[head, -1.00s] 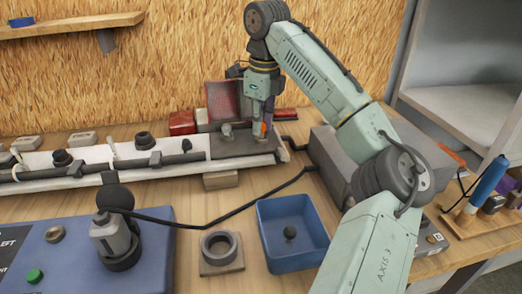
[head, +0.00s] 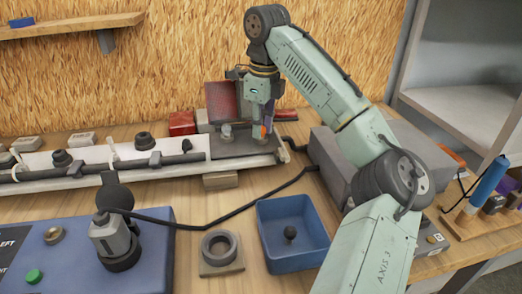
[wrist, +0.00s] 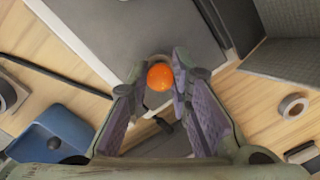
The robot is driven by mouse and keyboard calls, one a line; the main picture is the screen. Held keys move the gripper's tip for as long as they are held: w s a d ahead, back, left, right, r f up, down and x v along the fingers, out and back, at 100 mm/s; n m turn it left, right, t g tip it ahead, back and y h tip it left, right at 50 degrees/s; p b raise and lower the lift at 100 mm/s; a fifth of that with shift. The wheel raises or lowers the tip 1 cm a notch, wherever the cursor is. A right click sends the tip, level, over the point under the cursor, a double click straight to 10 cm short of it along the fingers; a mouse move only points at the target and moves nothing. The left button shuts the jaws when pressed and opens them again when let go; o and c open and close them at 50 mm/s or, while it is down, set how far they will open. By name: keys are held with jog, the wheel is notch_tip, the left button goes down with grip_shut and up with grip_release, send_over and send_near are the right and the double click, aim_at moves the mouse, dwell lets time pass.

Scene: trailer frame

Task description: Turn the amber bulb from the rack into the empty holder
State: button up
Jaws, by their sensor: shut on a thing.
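The amber bulb (wrist: 160,77) shows as an orange dome between my fingertips in the wrist view. In the head view, only a small orange patch of it shows at my gripper (head: 263,134). My gripper (wrist: 157,70) is shut on the bulb, pointing down over the right part of the grey plate (head: 240,149) on the trailer frame. A pale, clear-looking bulb (head: 226,131) stands upright on the plate, left of my gripper. The holder under the amber bulb is mostly hidden, so I cannot tell how deep the bulb sits.
A blue bin (head: 283,262) with a dark knob inside and a ring on a square block (head: 220,257) stand in front. A black cable (head: 235,213) crosses the bench. A grey box (head: 325,160) is right of the plate. A wooden stand (head: 470,222) holds a blue cylinder (head: 490,178).

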jog(key=shift+m+p, duration=0.6)
jog(key=shift+m, duration=0.5)
jog(key=shift+f+b, duration=0.15)
jog(key=shift+b, duration=0.55)
jog(key=shift+w+d+f+b, duration=0.1)
jog(key=shift+w+f+b, duration=0.15)
jog(key=shift+b, duration=2.1)
jog(key=shift+s+r+m+b, duration=0.1)
jog(key=shift+m+b, duration=0.4)
jog(key=shift+b, duration=1.65)
jog(key=shift+s+r+b, duration=0.1)
jog(key=shift+r+b, duration=0.15)
jog(key=shift+b, duration=0.9)
jog(key=o, duration=0.8)
